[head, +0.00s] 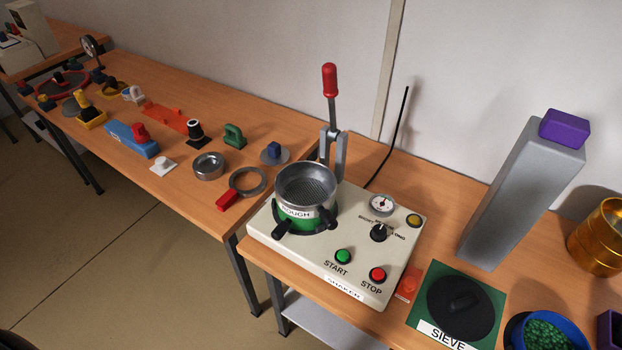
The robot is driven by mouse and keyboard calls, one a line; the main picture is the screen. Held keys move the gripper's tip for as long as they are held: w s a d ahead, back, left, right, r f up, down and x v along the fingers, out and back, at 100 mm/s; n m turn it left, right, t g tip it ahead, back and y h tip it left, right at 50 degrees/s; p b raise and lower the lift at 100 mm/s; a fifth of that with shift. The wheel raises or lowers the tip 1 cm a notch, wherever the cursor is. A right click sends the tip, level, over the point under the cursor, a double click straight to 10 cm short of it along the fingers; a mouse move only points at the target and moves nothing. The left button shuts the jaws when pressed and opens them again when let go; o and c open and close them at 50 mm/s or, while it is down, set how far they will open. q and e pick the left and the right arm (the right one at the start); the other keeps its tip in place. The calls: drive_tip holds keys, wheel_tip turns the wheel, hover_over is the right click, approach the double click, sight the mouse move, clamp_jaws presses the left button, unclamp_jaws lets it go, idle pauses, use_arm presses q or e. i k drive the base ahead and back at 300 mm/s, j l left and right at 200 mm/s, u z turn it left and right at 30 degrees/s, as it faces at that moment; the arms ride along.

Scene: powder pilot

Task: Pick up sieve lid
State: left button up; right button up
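A white label on the mat's front edge reads "SIEVE". The metal sieve (307,184) sits open on top of the cream shaker (330,262), with its mesh showing and a green band marked "ROUGH" below. Neither of my grippers is in view.
A blue bowl of green granules (545,333) stands right of the mat. A tall grey block with a purple top (520,195) and a gold container (598,238) stand behind. A red-handled lever (330,85) rises behind the shaker. Small parts cover the left table.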

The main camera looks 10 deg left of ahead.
sight(459, 306)
drive_tip(key=z, duration=0.95)
drive_tip(key=j+u, duration=0.15)
drive_tip(key=u, duration=1.15)
drive_tip(key=l+z, duration=0.25)
drive_tip(key=z, duration=0.25)
drive_tip(key=k+l+z, duration=0.1)
drive_tip(key=l+z, duration=0.2)
drive_tip(key=z, duration=0.2)
